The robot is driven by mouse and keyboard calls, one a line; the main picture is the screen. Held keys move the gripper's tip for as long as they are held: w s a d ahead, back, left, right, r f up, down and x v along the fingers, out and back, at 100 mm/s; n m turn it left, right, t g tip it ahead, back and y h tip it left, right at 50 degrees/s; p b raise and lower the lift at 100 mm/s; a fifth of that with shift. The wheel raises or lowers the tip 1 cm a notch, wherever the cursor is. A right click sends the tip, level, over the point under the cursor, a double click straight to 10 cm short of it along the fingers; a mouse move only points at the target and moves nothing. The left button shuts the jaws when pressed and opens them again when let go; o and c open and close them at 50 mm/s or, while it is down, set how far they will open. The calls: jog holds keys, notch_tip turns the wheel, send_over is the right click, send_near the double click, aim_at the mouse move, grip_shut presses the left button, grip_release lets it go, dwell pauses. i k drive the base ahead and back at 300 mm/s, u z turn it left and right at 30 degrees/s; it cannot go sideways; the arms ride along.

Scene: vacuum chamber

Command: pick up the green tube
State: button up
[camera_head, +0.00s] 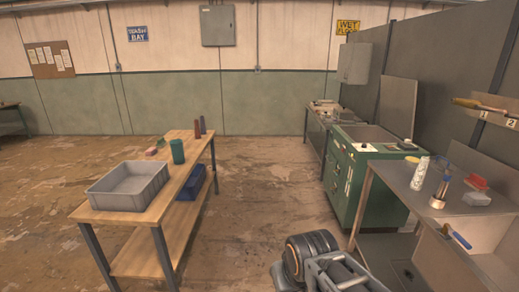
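A teal-green upright cylinder (177,151), the thing that best fits the green tube, stands on the wooden table (150,217) at the left, near the table's right edge. It is just behind the right back corner of a grey bin and apart from it. A small flat green thing (160,142) lies farther back on the same table. Parts of my arm show at the bottom centre, well to the right of the table and far from the cylinder. I cannot make out my gripper's fingers.
The grey bin (112,207) takes up the table's near end. A pink block (151,151) and two dark red and blue upright bottles stand farther back. A blue crate (203,171) is on the lower shelf. A green cabinet (355,190) and a cluttered grey bench are at right. Floor between is clear.

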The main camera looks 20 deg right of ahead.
aim_at(417, 183)
jog(key=z, duration=0.35)
jog(key=i, duration=2.2)
jog(key=z, duration=1.65)
jog(key=i, duration=1.45)
jog(key=z, duration=0.65)
